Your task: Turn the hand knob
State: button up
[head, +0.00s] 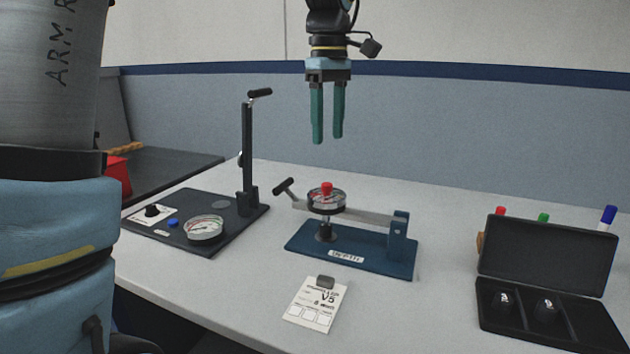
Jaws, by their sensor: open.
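My gripper (328,140) hangs in the air with its two green fingers pointing down, apart and empty, high above the table. In the picture it is above a blue fixture (350,249) with a lever arm (368,214). On that fixture a round, dark-rimmed part (326,203) carries a red knob (327,189) on top. A small black knob (153,211) sits on a white panel of the black plate (185,235) at left. I cannot tell which of these is the hand knob. My gripper touches neither.
The black plate also bears a round gauge (205,229), a blue button (173,222) and a tall post (247,150) with a handle. A paper card (315,307) lies in front. An open black case (541,267) stands at right, with markers (608,216) behind it.

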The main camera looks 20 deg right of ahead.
aim_at(327, 184)
notch_tip(327, 184, down, 10)
jog(key=shift+f, duration=0.1)
dwell(0.4)
grip_shut()
dwell(0.3)
